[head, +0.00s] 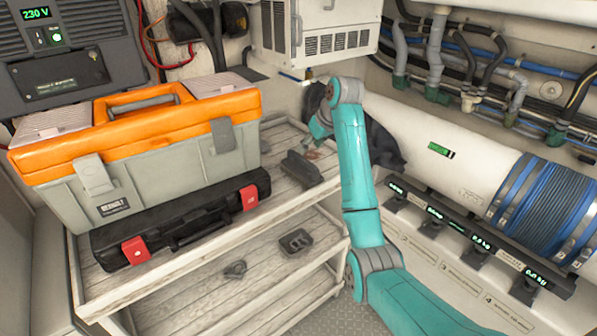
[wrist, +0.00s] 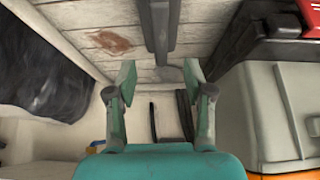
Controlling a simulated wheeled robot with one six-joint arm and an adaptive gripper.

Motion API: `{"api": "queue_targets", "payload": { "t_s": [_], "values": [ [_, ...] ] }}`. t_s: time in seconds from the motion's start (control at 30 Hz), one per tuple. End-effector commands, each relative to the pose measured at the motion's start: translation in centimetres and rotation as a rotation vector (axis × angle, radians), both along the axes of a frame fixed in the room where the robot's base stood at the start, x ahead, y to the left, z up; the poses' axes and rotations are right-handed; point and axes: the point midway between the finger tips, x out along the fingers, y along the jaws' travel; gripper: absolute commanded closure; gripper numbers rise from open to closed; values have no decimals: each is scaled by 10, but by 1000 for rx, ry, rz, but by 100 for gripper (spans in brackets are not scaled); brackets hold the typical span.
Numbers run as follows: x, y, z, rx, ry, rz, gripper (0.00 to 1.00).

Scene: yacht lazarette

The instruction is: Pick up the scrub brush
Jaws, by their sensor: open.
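A long dark object, which looks like the scrub brush (head: 301,169), lies on the top shelf to the right of the black case. In the wrist view the scrub brush (wrist: 160,25) runs down from the top edge, with a grey rounded end near my fingertips. Its bristles cannot be made out. My gripper (wrist: 160,77) is open, its two fingers apart on either side of the line of that end, with nothing held. In the head view my gripper (head: 317,130) is over the back right of the shelf, partly hidden by my arm. Its height above the brush is unclear.
An orange and grey toolbox (head: 150,140) and a black case (head: 190,222) with red latches fill the shelf's left. Two small dark items (head: 296,242) (head: 235,270) lie on the lower shelf. A black bag (head: 383,150) is behind my arm. A reddish stain (wrist: 112,42) marks the boards.

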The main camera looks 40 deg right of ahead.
Motion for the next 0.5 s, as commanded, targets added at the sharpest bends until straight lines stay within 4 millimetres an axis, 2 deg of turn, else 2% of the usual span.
{"api": "queue_targets", "payload": {
  "t_s": [0.13,0.5],
  "values": [
    [11,1,-20,1,2,0,48],
    [28,2,-47,1,2,2,48]
  ]
}}
